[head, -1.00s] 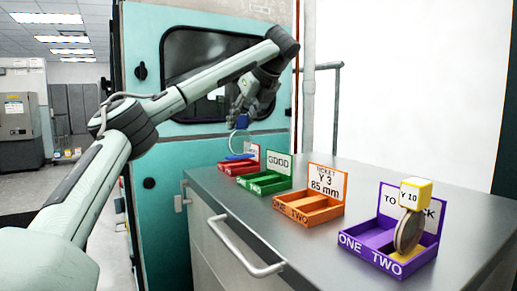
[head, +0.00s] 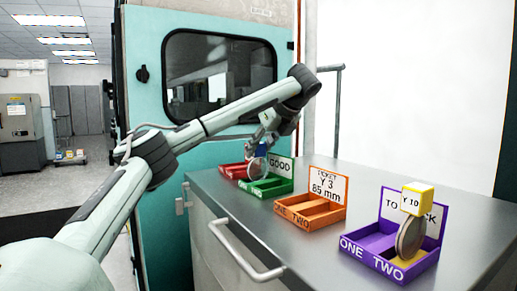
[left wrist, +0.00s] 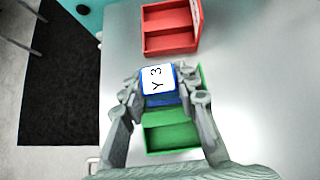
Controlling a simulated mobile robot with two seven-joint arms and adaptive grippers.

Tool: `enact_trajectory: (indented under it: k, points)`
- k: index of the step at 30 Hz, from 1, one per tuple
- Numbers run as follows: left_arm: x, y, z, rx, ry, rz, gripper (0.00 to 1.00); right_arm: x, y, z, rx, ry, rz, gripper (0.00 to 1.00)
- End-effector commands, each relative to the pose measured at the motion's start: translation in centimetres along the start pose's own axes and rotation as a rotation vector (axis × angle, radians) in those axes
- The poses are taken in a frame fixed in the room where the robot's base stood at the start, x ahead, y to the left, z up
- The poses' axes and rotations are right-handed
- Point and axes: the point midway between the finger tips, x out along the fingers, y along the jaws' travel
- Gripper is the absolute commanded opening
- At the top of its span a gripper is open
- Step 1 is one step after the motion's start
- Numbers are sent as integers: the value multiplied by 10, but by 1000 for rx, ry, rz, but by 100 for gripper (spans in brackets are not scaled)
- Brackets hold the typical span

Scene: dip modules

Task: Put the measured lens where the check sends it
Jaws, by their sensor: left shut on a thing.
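My left gripper (head: 264,140) is shut on the blue tag block (left wrist: 160,82) of a lens; the block's white top reads "Y 3". The round clear lens (head: 257,168) hangs upright below the block, over or in the green "GOOD" tray (head: 268,188). I cannot tell whether it touches the tray. In the left wrist view the green tray (left wrist: 170,140) lies under the gripper and the lens is hidden. The orange tray (head: 310,212) has a ticket (head: 326,184) reading "Y 3 85 mm". My right gripper is not in view.
A red tray (head: 231,170) stands beyond the green one. Nearest is a purple tray (head: 372,243), sign partly hidden, with a yellow-tagged "Y 10" lens (head: 410,235) upright in its TWO side. The grey counter (head: 245,212) is clear around the trays.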

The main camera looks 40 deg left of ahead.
Motion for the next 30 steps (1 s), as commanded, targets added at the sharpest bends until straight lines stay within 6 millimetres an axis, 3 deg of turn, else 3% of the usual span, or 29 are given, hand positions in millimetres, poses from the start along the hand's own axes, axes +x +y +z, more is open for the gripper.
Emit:
enact_trajectory:
  k: [2,3,7,19,25,30]
  points:
    - [1,0,-1,0,0,0,0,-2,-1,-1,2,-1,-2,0]
    - [1,0,-1,0,0,0,34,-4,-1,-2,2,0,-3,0]
    - [1,0,-1,0,0,0,50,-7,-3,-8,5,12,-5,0]
    - [-2,0,2,0,0,-1,50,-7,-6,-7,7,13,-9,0]
    - [-29,0,4,-2,-5,-4,50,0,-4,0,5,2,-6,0]
    - [-64,0,2,-1,-6,-5,50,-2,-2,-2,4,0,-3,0]
